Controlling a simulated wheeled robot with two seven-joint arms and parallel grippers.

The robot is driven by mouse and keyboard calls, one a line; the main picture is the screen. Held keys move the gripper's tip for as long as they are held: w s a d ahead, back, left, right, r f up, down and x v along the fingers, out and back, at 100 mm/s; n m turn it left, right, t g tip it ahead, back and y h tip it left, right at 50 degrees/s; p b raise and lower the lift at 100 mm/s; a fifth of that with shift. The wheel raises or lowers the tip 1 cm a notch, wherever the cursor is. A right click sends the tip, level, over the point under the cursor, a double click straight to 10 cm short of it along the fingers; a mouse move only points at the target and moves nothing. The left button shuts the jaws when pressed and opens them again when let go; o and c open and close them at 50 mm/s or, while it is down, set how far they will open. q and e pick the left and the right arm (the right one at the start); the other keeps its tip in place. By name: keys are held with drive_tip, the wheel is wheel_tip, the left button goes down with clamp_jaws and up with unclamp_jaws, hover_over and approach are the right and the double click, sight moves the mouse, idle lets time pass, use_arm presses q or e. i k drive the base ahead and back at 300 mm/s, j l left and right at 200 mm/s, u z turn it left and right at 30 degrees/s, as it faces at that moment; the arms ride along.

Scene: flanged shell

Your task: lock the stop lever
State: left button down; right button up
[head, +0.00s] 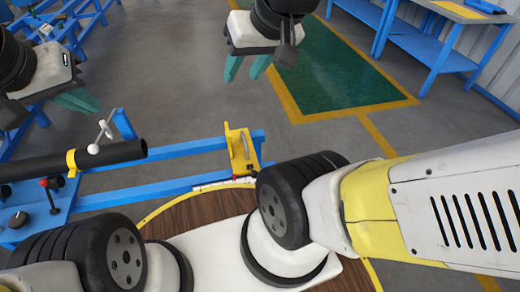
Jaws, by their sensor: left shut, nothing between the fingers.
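A yellow stop bracket (240,152) stands on the blue rail frame (185,147), with a small upright grey part on it. I cannot tell whether that part is the stop lever or whether it is locked. A red-knobbed lever (47,190) stands upright on the blue bench at the left. My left gripper (78,101) is shut and empty, above and left of the black pipe, touching nothing visible. My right gripper (246,68) has its two teal fingers apart and empty, over the floor beyond the yellow bracket.
A black pipe (110,153) lies in a yellow clamp (72,162), beside a white-balled handle (101,135). A black dial (18,220) sits on the bench. A green floor area (335,80) and a blue table (440,55) are farther back. Grey floor is clear between.

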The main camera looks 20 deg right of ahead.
sight(254, 174)
drive_tip(key=l+z, duration=0.1)
drive_tip(key=z, duration=0.6)
drive_tip(key=k, duration=0.05)
